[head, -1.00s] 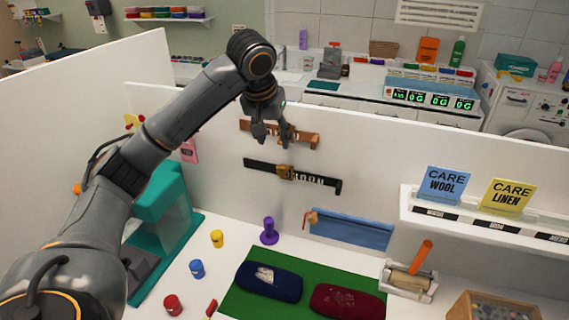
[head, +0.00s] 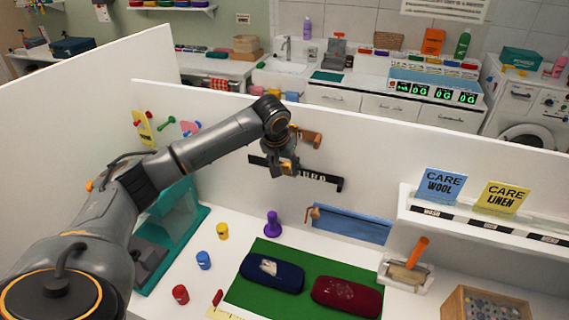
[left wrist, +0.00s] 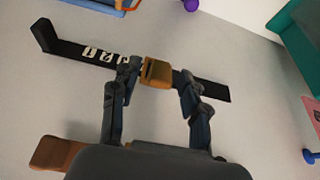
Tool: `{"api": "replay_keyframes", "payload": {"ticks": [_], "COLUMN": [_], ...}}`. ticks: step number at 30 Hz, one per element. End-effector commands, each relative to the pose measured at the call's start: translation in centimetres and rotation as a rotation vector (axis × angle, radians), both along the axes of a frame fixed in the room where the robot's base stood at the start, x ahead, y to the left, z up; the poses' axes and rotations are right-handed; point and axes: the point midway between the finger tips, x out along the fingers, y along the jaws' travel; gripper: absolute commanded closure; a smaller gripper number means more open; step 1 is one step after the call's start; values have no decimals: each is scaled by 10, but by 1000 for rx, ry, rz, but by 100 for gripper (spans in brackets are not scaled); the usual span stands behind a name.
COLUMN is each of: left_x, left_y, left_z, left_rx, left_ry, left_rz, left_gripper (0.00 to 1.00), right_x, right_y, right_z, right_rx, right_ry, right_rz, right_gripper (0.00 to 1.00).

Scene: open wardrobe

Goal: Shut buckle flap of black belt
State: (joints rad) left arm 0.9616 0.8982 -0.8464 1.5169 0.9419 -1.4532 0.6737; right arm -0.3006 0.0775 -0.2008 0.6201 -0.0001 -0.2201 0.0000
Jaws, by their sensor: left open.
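The black belt (head: 326,180) is mounted on the white partition wall, and it also shows in the left wrist view (left wrist: 211,90). Its brown-orange buckle flap (left wrist: 157,72) sits near the belt's middle, beside white marks on the strap. My left gripper (head: 284,172) is in front of the belt at the buckle. In the left wrist view its two open fingers (left wrist: 157,92) stand on either side of the buckle, with gaps to it. I cannot tell whether they touch the strap. In the head view my gripper hides part of the buckle. My right gripper is not in view.
A brown belt (head: 310,138) is on the wall just above, partly behind my arm. A blue strip (head: 350,226) is on the wall below. A green mat (head: 262,302) with a blue case (head: 272,273) and a red case (head: 346,296) lies on the table. A purple stamp (head: 272,224) stands nearby.

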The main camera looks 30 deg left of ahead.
Motion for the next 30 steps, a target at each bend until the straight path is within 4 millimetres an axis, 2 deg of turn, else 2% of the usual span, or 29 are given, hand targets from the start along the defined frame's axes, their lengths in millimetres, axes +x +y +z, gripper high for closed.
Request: {"api": "replay_keyframes", "payload": {"ticks": [5,9,12,23,30], "left_x": [0,0,0,-2,-5], "left_y": [0,0,0,0,-1], "left_z": [0,0,0,-4,-14], "left_rx": [0,0,0,10,43], "left_ry": [0,0,0,-38,-172], "left_rz": [-1,-1,-1,-2,-4], "left_gripper": [55,83,100,100,100], "right_x": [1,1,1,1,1], "right_y": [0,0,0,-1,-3], "right_z": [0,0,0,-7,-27], "right_rx": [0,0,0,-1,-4], "right_ry": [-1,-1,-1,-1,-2], "right_rz": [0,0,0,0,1], "right_gripper": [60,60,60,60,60]}}
